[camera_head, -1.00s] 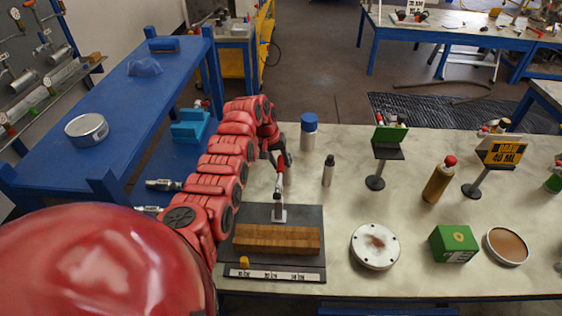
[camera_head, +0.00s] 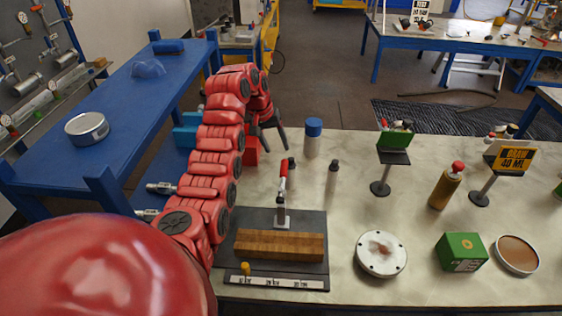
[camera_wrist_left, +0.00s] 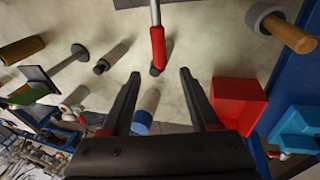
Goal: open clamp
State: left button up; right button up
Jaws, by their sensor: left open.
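The clamp (camera_head: 282,205) stands on a dark base plate behind a wooden block (camera_head: 280,246). Its red handle (camera_head: 283,176) points upward, leaning slightly right. My left gripper (camera_head: 271,143) is open and empty, above and behind the handle, apart from it. In the left wrist view the red handle (camera_wrist_left: 158,48) lies ahead of the gap between the open fingers (camera_wrist_left: 160,74), with nothing between the fingertips. The clamp's lower part is cut off there. I cannot tell whether the clamp presses on the block. My right gripper is not in view.
A blue-capped bottle (camera_head: 312,138) and a slim dark-topped bottle (camera_head: 332,184) stand right of the clamp. A red box (camera_wrist_left: 238,101) is beside the gripper. A round white flange (camera_head: 381,253) and a green box (camera_head: 461,251) lie further right. Bare tabletop lies between them.

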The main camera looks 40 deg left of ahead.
pick_arm(q)
jog(key=v, duration=0.7)
jog(key=shift+b, duration=0.35)
